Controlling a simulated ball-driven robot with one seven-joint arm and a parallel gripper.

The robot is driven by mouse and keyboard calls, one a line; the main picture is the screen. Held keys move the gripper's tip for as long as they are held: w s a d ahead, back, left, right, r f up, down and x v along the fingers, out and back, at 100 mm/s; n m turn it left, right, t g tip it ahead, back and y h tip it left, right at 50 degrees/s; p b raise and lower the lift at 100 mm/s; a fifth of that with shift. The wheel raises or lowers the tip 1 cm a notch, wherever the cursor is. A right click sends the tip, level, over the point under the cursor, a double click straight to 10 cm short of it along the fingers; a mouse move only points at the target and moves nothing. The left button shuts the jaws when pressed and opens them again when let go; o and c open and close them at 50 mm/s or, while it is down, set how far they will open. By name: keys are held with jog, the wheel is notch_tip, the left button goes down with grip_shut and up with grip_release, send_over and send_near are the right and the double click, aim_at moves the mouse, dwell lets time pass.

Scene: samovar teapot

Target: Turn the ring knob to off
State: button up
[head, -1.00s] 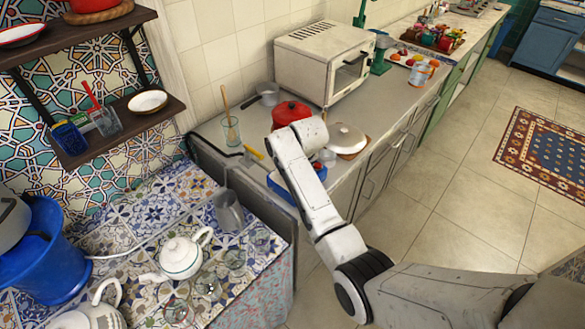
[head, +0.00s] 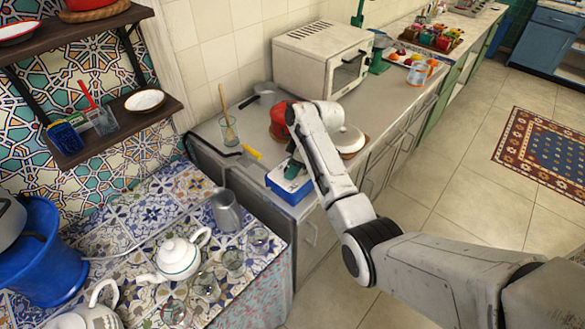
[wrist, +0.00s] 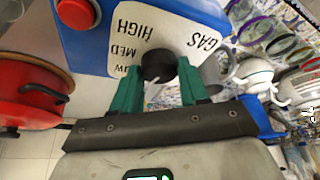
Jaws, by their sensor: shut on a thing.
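The blue gas stove (head: 289,191) sits at the near end of the grey counter, partly behind my arm. In the wrist view its blue front (wrist: 150,18) carries a white label (wrist: 185,35) with GAS, HIGH, MED and a partly hidden LOW. A dark knob (wrist: 156,66) sticks out at the label's edge. My gripper (wrist: 158,86) has its teal fingers on either side of the knob, shut on it. In the head view my gripper (head: 293,169) is at the stove, largely hidden by my wrist. The knob's pointing direction cannot be told.
A tiled table with a white teapot (head: 179,257) stands at lower left.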

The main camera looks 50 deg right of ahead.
jog(key=shift+n+g+y+b, duration=0.3)
jog(key=shift+n+y+b, duration=0.1)
jog(key=shift+n, duration=0.8)
jog(key=o, duration=1)
jog(key=shift+d, duration=0.1)
jog(key=b+v, duration=0.1)
jog(key=v, duration=0.9)
jog(key=shift+r, duration=0.4)
